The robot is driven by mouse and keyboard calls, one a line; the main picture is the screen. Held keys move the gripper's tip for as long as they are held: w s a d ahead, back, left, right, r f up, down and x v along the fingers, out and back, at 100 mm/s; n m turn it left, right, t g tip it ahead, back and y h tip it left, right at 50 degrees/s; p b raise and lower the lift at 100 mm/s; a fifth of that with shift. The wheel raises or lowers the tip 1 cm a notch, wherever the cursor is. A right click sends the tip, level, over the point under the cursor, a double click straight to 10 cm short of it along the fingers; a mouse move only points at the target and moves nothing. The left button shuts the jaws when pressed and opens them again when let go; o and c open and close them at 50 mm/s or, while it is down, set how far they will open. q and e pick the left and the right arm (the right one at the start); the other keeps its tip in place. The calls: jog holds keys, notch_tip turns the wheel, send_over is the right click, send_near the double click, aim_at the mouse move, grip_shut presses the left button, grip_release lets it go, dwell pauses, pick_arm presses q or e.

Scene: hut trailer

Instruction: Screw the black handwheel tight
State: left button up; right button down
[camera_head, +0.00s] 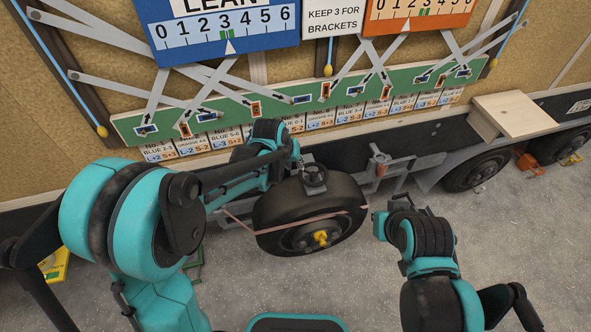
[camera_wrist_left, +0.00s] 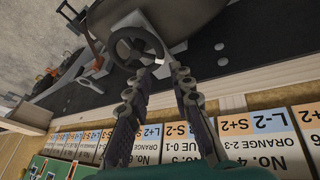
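The black handwheel (camera_head: 314,175) sits on a grey bracket above the trailer tyre in the head view. It also shows at the top of the left wrist view (camera_wrist_left: 137,46) as a black ring with a hub and spokes. My left gripper (camera_head: 297,153) is beside its left, far side. In the left wrist view, the two fingers of my left gripper (camera_wrist_left: 159,72) are apart, with their tips close to the handwheel's rim. I cannot tell whether they touch it. My right arm's end (camera_head: 400,205) is right of the tyre; its fingers are not clear.
The tyre (camera_head: 309,205) with a yellow hub piece (camera_head: 321,238) stands below the handwheel, with a pinkish strap across it. A grey bracket (camera_head: 378,165) is to its right. A green board (camera_head: 300,98) with labels runs behind. A wooden step (camera_head: 510,115) is at right.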

aim_at(301, 172)
pick_arm(q)
jog(key=b+x, duration=0.2)
jog(key=x, duration=0.6)
jog(key=shift+w+d+f+b, duration=0.1)
jog(key=shift+d+f+b, duration=0.1)
jog(key=shift+b, duration=0.1)
grip_shut()
